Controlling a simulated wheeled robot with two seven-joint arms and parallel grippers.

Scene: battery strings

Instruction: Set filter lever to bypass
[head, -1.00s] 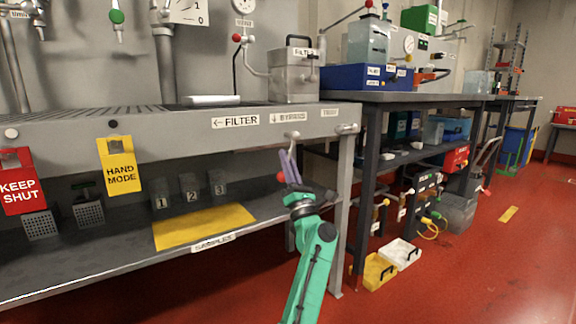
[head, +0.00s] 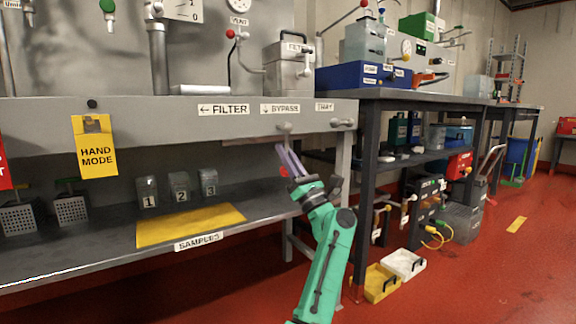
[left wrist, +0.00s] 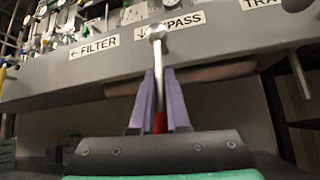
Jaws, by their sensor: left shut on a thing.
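The filter lever is a metal rod on a round pivot (head: 285,127) below the BYPASS label on the bench's front rail. Its red end (head: 284,171) hangs almost straight below the pivot in the head view. In the left wrist view the lever rod (left wrist: 159,75) runs down from its pivot between the purple fingers, with the red grip (left wrist: 160,122) between them. My left gripper (head: 283,150) is shut on the lever. The FILTER label (head: 223,109) has a left arrow; the BYPASS label (head: 280,108) has a down arrow. My right gripper is not in view.
A yellow HAND MODE tag (head: 96,150) hangs on the rail at left. The lower shelf holds numbered blocks (head: 180,187) and a yellow mat (head: 190,225). A bench leg (head: 343,180) stands just right of my gripper. Yellow and white trays (head: 403,264) lie on the floor.

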